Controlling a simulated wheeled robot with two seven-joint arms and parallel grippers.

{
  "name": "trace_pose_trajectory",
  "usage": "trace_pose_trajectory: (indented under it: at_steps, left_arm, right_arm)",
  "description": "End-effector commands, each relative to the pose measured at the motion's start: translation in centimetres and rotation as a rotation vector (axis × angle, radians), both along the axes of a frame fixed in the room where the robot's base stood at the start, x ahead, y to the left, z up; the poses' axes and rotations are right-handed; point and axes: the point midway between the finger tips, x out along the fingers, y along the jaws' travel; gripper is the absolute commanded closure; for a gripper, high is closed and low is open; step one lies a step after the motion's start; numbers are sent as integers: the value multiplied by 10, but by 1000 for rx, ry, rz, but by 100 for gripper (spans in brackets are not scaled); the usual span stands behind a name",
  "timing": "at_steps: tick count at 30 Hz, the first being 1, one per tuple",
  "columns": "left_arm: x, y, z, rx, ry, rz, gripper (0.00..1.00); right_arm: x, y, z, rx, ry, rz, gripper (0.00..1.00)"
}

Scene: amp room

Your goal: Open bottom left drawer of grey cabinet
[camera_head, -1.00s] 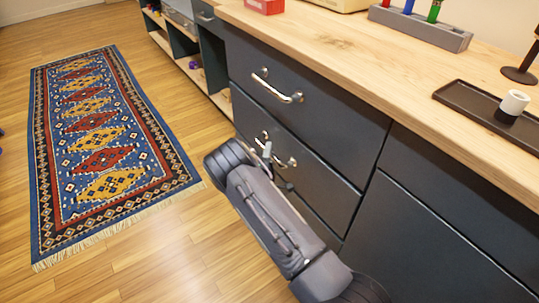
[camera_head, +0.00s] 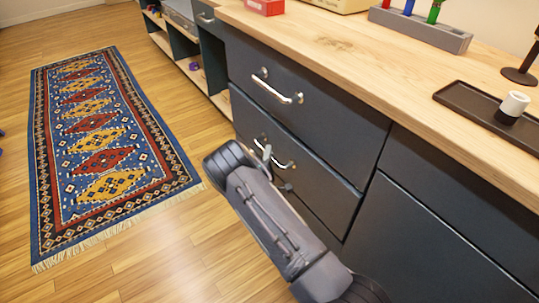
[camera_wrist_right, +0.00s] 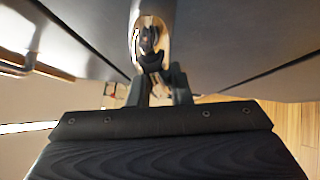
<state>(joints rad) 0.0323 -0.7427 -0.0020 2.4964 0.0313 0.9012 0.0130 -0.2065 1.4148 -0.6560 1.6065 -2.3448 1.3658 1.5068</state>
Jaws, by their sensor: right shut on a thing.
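The dark grey cabinet (camera_head: 440,235) stands under a wooden top. Its top left drawer (camera_head: 325,115) is closed and has a silver bar handle (camera_head: 280,95). The drawer below it (camera_head: 325,185) has a like handle (camera_head: 280,155). My right gripper (camera_head: 277,168) is at this lower handle, its arm covering part of the front. In the right wrist view the fingers (camera_wrist_right: 160,80) are shut on the lower handle (camera_wrist_right: 150,35). A narrow grey panel below is mostly hidden by my arm. My left gripper is not in view.
The wooden top (camera_head: 400,85) holds a black tray (camera_head: 490,115) with a small cup and a grey rack (camera_head: 420,28) of coloured pieces. Open shelves (camera_head: 195,70) stand farther left. A patterned rug (camera_head: 100,150) lies on the clear wooden floor.

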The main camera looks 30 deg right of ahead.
Motion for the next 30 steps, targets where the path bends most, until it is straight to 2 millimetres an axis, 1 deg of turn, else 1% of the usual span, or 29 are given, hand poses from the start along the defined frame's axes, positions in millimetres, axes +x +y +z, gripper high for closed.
trace_pose_trajectory:
  at_steps: [5, 8, 17, 18, 24, 30]
  left_arm:
    - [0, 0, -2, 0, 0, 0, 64]
    - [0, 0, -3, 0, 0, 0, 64]
    - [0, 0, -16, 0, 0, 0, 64]
    - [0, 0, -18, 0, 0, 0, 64]
    - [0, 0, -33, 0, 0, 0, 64]
    - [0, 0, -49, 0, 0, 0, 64]
  right_arm:
    - [-2, 25, -2, 4, 2, 3, 100]
    - [-4, 46, -2, 3, 2, 4, 100]
    - [-10, 129, -4, 3, 1, 6, 100]
    - [-11, 140, -4, 3, 1, 7, 100]
    - [-16, 195, -5, 3, 1, 6, 100]
    - [-20, 246, -5, 2, 0, 5, 100]
